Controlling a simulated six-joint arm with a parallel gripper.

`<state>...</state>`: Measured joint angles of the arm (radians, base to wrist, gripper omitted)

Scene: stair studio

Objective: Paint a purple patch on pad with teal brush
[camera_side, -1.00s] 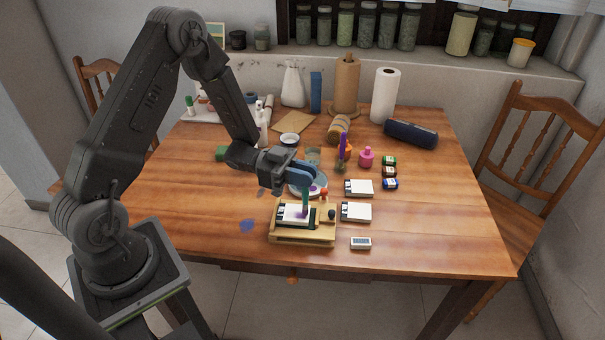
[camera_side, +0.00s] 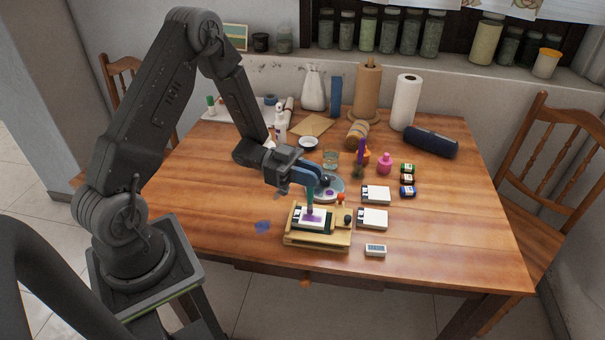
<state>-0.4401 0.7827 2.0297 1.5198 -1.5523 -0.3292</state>
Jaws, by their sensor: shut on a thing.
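My gripper (camera_side: 317,180) is shut on the upright teal brush (camera_side: 310,196) and holds it over the white pad (camera_side: 323,212). The brush's lower end is at the pad's upper left part; whether the tip touches is too small to tell. A purple patch (camera_side: 314,218) shows on the pad, beside and below the brush tip. The pad sits in a wooden tray (camera_side: 318,244) near the table's front edge. A round dish (camera_side: 338,184) with purple paint (camera_side: 329,192) stands just behind the tray, partly hidden by my gripper.
White pads (camera_side: 372,218) (camera_side: 376,194) and a small box (camera_side: 375,250) lie right of the tray. Small jars (camera_side: 407,180), a pink bottle (camera_side: 385,163) and a glass (camera_side: 330,158) stand behind.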

